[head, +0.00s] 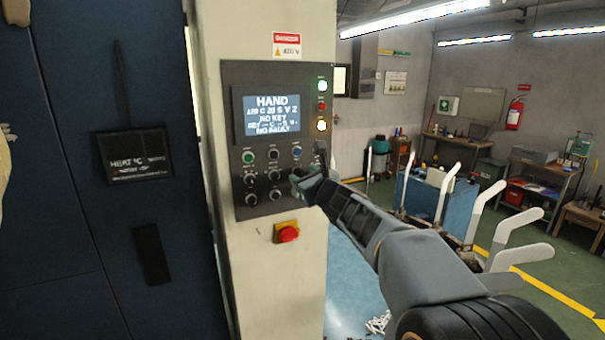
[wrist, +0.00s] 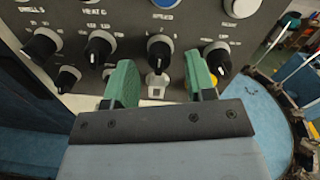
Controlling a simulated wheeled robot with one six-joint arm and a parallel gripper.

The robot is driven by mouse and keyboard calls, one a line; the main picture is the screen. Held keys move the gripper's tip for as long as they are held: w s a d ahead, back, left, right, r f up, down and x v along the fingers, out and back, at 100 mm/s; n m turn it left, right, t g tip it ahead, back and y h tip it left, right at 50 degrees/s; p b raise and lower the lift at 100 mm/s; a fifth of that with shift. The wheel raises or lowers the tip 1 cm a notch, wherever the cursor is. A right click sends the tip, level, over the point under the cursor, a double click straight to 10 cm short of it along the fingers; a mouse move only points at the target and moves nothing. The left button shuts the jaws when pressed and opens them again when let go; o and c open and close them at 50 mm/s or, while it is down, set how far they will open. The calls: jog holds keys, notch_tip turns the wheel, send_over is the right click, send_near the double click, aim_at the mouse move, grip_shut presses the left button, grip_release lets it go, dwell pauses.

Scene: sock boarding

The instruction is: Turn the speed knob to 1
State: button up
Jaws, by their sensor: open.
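In the head view my gripper (head: 301,181) is at the right side of the control panel (head: 236,125), hiding part of the lower knobs.
Black knobs stand left (wrist: 98,50) and right (wrist: 217,58) of the speed knob, close to the fingers. A key switch (wrist: 157,82) sits below it. A red stop button (head: 287,234) is under the panel. A lit display (head: 272,114) reads HAND.

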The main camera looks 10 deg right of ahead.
jog(key=shift+w+a, duration=0.2)
jog(key=shift+w, duration=0.35)
jog(key=c, duration=0.9)
